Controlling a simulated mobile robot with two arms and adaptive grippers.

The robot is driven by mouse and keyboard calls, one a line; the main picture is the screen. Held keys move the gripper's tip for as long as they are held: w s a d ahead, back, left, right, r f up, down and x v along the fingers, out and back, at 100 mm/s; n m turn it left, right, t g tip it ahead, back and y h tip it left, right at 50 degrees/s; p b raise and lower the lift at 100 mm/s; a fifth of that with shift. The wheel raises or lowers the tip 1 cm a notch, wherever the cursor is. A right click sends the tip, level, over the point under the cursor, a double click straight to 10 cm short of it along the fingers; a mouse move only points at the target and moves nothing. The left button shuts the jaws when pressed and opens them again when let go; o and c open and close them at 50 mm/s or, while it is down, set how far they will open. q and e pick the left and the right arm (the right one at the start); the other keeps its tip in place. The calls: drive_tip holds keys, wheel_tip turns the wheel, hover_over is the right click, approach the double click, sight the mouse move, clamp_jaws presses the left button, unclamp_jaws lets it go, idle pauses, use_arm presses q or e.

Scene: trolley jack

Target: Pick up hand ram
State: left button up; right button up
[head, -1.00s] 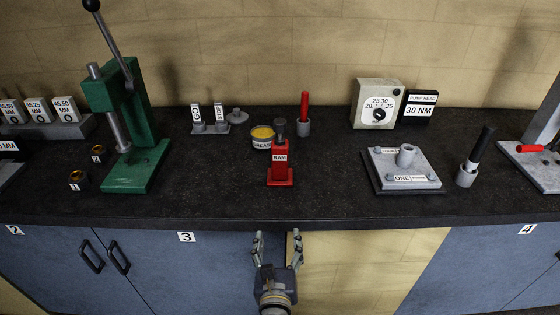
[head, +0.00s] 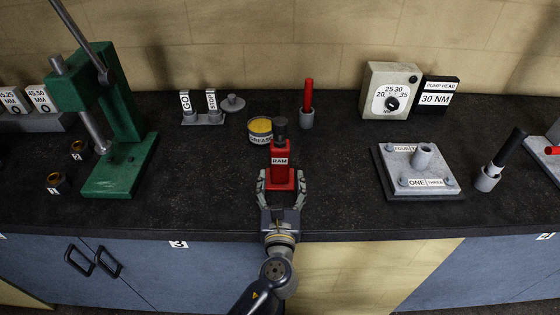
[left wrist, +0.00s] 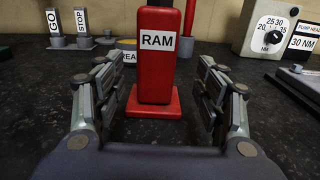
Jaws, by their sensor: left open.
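The hand ram (head: 280,165) is a red upright block on a red base, with a white RAM label and a dark top. It stands on the dark bench near the front edge. My left gripper (head: 281,183) is open in front of it, with a finger at either side of its base in the head view. In the left wrist view the ram (left wrist: 157,70) stands upright, centred ahead between the open fingers (left wrist: 160,105), with gaps on both sides. My right gripper does not show.
A grease tin (head: 260,130) stands just behind the ram, and a red-handled tool in a grey holder (head: 307,117) behind it to the right. A green press (head: 120,165) is to the left, a grey plate fixture (head: 415,172) to the right. The bench between ram and fixture is clear.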

sight(280, 168)
use_arm(q)
drive_tip(key=shift+w, duration=0.75)
drive_tip(key=w+p, duration=0.1)
drive_tip(key=w, duration=0.3)
drive_tip(key=shift+w+a+r, duration=0.1)
drive_tip(key=shift+w+a, duration=0.05)
drive_tip(key=shift+w, duration=0.55)
drive_tip(key=shift+c, duration=1.1)
drive_tip(key=c, duration=0.9)
clamp_jaws()
drive_tip(key=shift+r, duration=0.15)
drive_tip(key=shift+w, duration=0.1)
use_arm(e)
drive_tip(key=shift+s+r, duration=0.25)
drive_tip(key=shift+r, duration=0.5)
